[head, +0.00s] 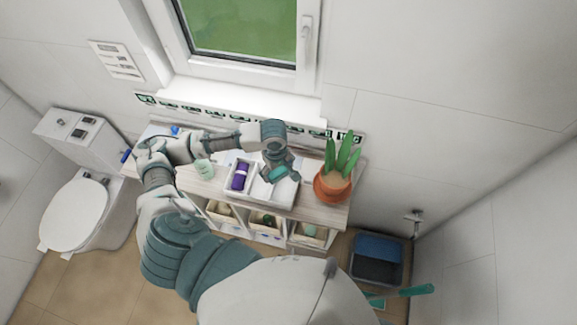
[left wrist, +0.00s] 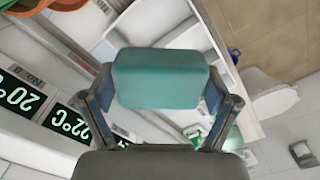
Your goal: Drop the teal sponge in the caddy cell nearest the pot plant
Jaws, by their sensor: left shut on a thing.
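The teal sponge (left wrist: 157,78) is a rounded block, gripped between the two fingers of my left gripper (head: 278,174) in the left wrist view. In the head view the gripper hangs over the right part of the white caddy (head: 284,196) and hides much of that part; sponge and gripper are hard to tell apart there. A purple item (head: 240,177) sits in the caddy's left cell. The pot plant (head: 333,187), green leaves in a terracotta pot, stands just right of the caddy. I cannot tell the sponge's height above the caddy. My right gripper is not in view.
A pale green item (head: 204,170) stands left of the caddy on the wooden top. Open bins (head: 266,220) with small things are below the front edge. Dark displays line the wall behind. A dark blue bin (head: 378,256) is at the lower right, the toilet (head: 75,215) at left.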

